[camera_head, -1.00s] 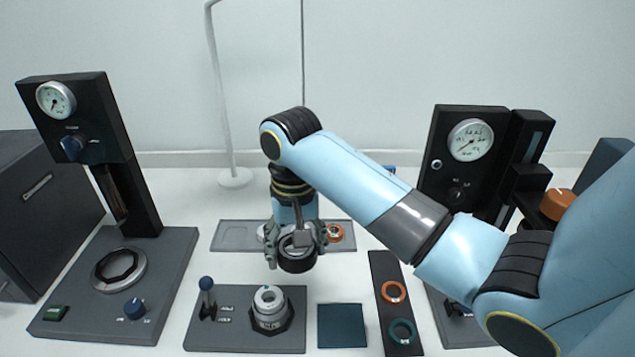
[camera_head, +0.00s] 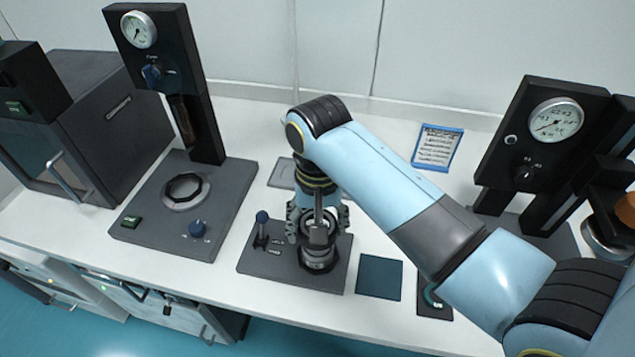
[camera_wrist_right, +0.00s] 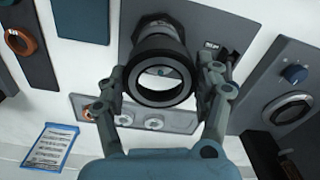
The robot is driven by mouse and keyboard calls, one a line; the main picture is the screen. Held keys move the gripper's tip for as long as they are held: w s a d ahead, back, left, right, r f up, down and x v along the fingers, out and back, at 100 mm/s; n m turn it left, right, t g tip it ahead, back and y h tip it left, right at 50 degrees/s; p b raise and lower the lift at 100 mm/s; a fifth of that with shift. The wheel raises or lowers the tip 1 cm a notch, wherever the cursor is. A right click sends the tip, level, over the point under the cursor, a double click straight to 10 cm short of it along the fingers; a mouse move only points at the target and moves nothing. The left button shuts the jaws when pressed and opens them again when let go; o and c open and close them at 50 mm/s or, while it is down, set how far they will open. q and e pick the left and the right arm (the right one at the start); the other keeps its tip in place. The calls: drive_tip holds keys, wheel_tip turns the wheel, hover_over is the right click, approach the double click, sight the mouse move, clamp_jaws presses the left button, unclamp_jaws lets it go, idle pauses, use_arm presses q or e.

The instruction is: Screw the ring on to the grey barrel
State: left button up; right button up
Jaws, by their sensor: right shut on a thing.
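My right gripper (camera_head: 318,232) is shut on a dark ring and holds it over the grey barrel (camera_head: 319,263). The barrel stands upright in a dark holder on a grey plate (camera_head: 262,266). In the right wrist view my right gripper (camera_wrist_right: 163,78) has one finger on each side of the dark ring (camera_wrist_right: 160,98), and I see through the ring's opening. Fingers and ring hide much of the barrel. I cannot tell whether ring and barrel touch or whether any thread is engaged. My left gripper is not in view.
A blue-knobbed lever (camera_head: 262,227) stands on the plate left of the barrel. Gauge stands (camera_head: 193,90) rise on both sides. A blue-framed notice (camera_head: 437,147) lies behind.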

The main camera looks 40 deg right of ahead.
drive_tip(key=shift+f, duration=1.65)
idle(1.6)
drive_tip(key=shift+s+f, duration=0.15)
drive_tip(key=shift+f, duration=0.3)
idle(2.1)
drive_tip(key=shift+s+f, duration=0.1)
drive_tip(key=shift+f, duration=0.1)
drive_tip(key=c, duration=0.3)
drive_tip(key=shift+f, duration=0.1)
